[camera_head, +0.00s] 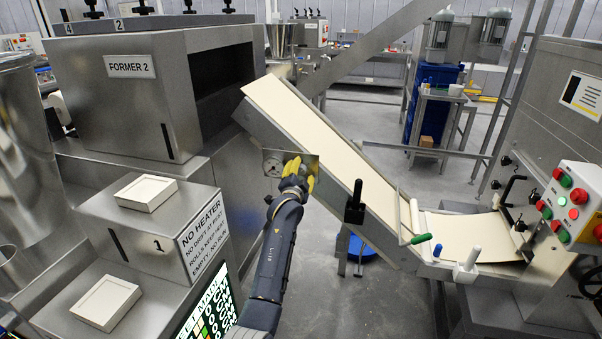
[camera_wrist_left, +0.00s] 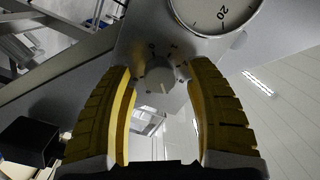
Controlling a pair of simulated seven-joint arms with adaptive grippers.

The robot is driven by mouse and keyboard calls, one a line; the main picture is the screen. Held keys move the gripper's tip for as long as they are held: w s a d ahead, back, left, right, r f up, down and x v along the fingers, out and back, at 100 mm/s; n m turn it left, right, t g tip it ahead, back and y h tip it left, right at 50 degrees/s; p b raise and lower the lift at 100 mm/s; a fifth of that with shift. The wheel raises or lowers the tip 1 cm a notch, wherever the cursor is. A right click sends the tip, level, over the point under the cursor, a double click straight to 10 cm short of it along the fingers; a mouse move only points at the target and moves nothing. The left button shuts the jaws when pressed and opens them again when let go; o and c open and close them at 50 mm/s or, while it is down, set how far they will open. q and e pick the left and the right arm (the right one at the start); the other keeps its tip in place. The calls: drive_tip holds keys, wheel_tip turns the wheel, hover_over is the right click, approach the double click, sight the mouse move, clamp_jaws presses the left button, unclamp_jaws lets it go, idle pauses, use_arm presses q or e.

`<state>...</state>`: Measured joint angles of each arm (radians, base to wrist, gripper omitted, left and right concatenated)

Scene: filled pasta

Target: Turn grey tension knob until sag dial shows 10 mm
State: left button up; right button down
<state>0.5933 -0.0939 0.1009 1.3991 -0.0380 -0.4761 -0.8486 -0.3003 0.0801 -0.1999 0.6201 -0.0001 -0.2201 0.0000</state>
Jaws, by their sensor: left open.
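My left gripper (camera_head: 298,174), with yellow ribbed fingers, is raised to the small metal plate on the side of the sloping conveyor. In the left wrist view its fingers are open, one on each side of the grey tension knob (camera_wrist_left: 161,79), which sits just beyond the fingertips. I cannot tell whether they touch it. The knob is hidden behind the gripper in the head view. The round white sag dial (camera_head: 272,166) is left of the gripper.
The conveyor with its cream dough sheet (camera_head: 330,140) slopes down to the right. A black handle (camera_head: 355,203) stands on its side, right of my gripper. The FORMER 2 machine (camera_head: 140,105) and a NO HEATER sign (camera_head: 203,236) are at left.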

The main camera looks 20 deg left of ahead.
use_arm(q)
drive_tip(key=shift+o, duration=0.3)
clamp_jaws()
drive_tip(key=shift+r+n, duration=0.1)
drive_tip(key=shift+n, duration=0.6)
drive_tip(key=n, duration=0.2)
drive_tip(key=shift+d+r+n, duration=0.1)
drive_tip(key=shift+n, duration=0.3)
drive_tip(key=shift+r+n+g, duration=0.1)
drive_tip(key=shift+n+g, duration=0.2)
drive_tip(key=shift+n, duration=1.8)
drive_tip(key=shift+r, duration=0.1)
drive_tip(key=shift+c, duration=1.9)
unclamp_jaws()
drive_tip(key=o, duration=0.3)
drive_tip(key=shift+f, duration=0.25)
